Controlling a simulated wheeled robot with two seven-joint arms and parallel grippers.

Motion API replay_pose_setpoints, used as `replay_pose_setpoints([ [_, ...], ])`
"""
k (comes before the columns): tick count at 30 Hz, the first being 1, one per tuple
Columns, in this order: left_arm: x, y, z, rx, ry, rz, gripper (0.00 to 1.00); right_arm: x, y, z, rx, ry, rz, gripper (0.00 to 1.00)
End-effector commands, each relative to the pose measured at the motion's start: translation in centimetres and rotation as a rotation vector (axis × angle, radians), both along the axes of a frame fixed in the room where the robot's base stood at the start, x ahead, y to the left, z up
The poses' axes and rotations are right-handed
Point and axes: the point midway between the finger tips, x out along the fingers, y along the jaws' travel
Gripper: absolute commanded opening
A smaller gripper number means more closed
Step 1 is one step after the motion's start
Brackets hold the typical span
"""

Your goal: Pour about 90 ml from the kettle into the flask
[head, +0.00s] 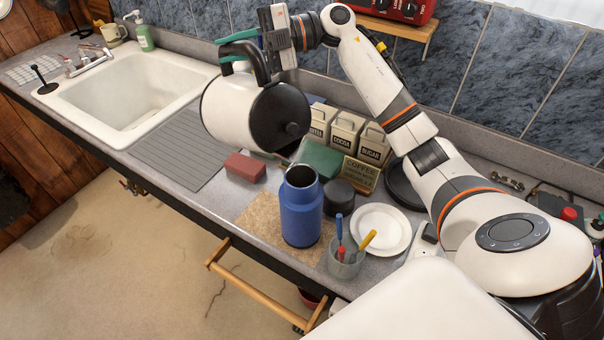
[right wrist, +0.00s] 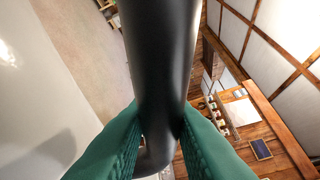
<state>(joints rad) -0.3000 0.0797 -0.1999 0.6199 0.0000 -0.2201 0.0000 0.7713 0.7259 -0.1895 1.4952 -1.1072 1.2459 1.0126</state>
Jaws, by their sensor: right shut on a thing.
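My right gripper (head: 240,49) is shut on the black handle of the kettle (head: 228,112). In the right wrist view, its green fingers (right wrist: 160,135) press on both sides of the dark handle (right wrist: 160,60). The white kettle hangs in the air, strongly tilted, its black lid facing right and toward me. The blue flask (head: 301,212) stands upright and open on a tan mat, below and right of the kettle. The kettle's spout is mostly hidden near the flask's mouth; I cannot tell whether liquid is flowing. My left gripper is out of view.
Left of the flask lies a red-brown block (head: 245,167). Behind are a green block (head: 321,159) and canisters (head: 346,130). A sink (head: 130,95) is far left.

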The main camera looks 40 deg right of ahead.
Motion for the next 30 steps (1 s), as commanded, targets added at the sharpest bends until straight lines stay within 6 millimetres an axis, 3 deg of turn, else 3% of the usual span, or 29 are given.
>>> replay_pose_setpoints([
  [30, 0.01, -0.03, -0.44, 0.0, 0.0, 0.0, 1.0, -0.17, 0.21, 1.03, 0.008, -0.042, -0.001, 0.0],
])
